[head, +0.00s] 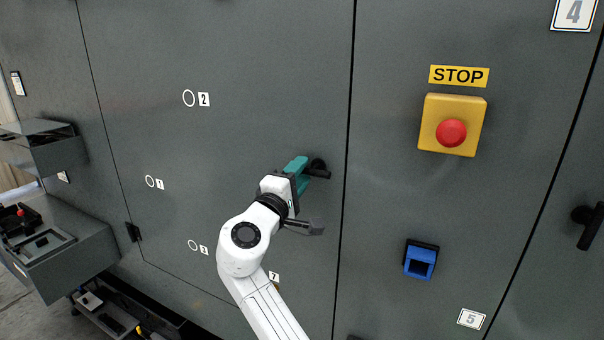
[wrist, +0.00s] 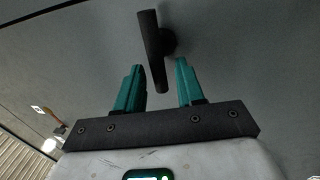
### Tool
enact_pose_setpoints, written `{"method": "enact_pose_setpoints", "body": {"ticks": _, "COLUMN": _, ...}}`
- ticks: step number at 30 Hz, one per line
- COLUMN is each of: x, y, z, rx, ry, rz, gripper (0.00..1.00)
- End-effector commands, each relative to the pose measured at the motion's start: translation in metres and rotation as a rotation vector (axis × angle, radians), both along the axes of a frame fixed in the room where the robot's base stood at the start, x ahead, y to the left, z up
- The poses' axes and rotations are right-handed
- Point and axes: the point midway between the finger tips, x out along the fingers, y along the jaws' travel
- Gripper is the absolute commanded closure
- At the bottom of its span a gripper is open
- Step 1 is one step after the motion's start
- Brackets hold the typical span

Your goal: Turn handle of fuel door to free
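The fuel door handle (head: 318,168) is a black T-handle near the right edge of the large grey door in the head view. In the wrist view the handle (wrist: 151,40) is a dark bar on a round hub, slightly tilted in the picture. My gripper (head: 299,170) is at the handle's left in the head view, partly covering it. In the wrist view my gripper (wrist: 159,68) has its two teal fingers apart, with the lower end of the bar between them. A gap shows on each side of the bar. Contact is not visible.
Right of the door seam are a yellow box with a red stop button (head: 451,132), a blue fitting (head: 421,260) and another black handle (head: 589,224). Grey boxes (head: 65,245) stick out at far left. The door face around the handle is mostly flat and clear.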

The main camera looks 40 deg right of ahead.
Motion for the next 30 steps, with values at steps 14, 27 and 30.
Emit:
{"method": "enact_pose_setpoints", "body": {"ticks": 14, "x": -0.027, "y": 0.076, "z": -0.018, "rx": 0.000, "ry": 0.001, "rz": 0.003, "gripper": 0.62}}
{"method": "enact_pose_setpoints", "body": {"ticks": 27, "x": -0.030, "y": 0.085, "z": -0.019, "rx": 0.000, "ry": 0.002, "rz": 0.001, "gripper": 0.62}}
{"method": "enact_pose_setpoints", "body": {"ticks": 30, "x": -0.030, "y": 0.084, "z": -0.019, "rx": 0.000, "ry": 0.002, "rz": 0.001, "gripper": 0.62}}
